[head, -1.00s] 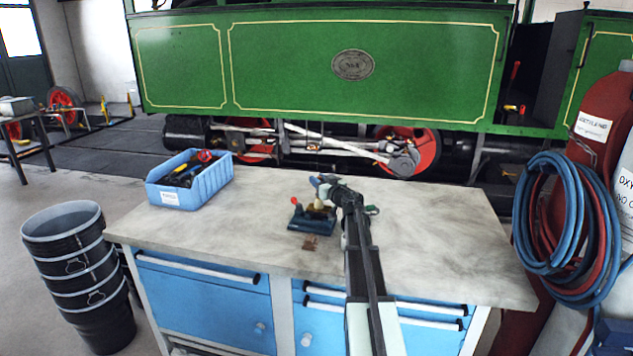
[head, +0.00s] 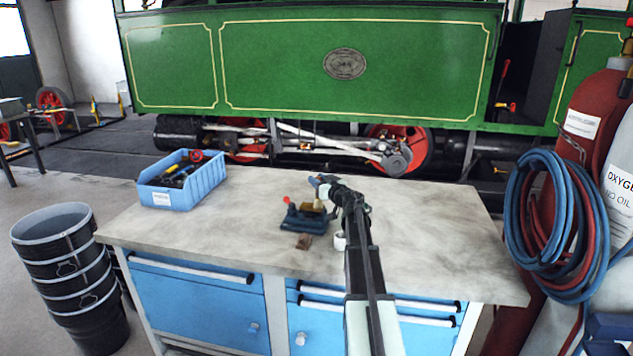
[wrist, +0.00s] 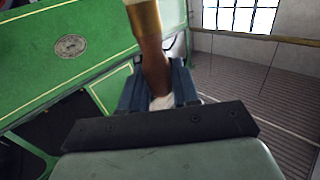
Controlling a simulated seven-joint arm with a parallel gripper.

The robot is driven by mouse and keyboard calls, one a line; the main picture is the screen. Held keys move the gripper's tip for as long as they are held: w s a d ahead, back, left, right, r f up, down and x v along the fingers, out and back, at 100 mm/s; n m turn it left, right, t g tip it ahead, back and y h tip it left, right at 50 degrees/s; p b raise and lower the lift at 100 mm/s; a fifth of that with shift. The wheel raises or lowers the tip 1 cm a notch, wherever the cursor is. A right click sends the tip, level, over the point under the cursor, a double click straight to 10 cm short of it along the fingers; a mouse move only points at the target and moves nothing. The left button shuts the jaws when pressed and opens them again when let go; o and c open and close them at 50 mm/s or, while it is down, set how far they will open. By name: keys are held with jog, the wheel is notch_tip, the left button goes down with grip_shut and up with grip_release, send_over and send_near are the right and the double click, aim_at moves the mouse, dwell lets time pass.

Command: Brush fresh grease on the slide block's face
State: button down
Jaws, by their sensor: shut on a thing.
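My gripper (head: 321,186) is over the bench, just above a blue vise (head: 308,222) with a red-tipped handle. In the wrist view its fingers (wrist: 158,92) are shut on a brush (wrist: 152,58) with a brown wooden handle and brass ferrule; the bristle end runs out of the top of the picture. In the head view, a brownish block (head: 307,208), apparently the slide block, sits in the vise jaws. A small tan part beside it may be the brush. I cannot tell whether the brush touches the block's face. A small white pot (head: 340,241) stands right of the vise, partly behind my arm.
A small brown piece (head: 303,241) lies in front of the vise. A blue bin (head: 205,187) of tools stands at the bench's left. The bench top (head: 430,225) is clear to the right. Gas cylinders with hoses (head: 540,215) stand beyond the right end; black buckets (head: 70,270) stand left.

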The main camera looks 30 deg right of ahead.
jog(key=shift+s+d, duration=0.45)
jog(key=shift+s, duration=0.05)
jog(key=shift+w+a, duration=0.1)
jog(key=shift+w+a, duration=0.6)
jog(key=shift+w, duration=0.05)
jog(key=shift+w+a, duration=0.6)
jog(key=shift+w, duration=0.1)
jog(key=shift+w, duration=0.1)
jog(key=shift+w+a, duration=0.6)
jog(key=shift+w+a, duration=0.15)
jog(key=shift+w, duration=0.05)
jog(key=shift+w+a, duration=0.45)
jog(key=shift+w, duration=0.1)
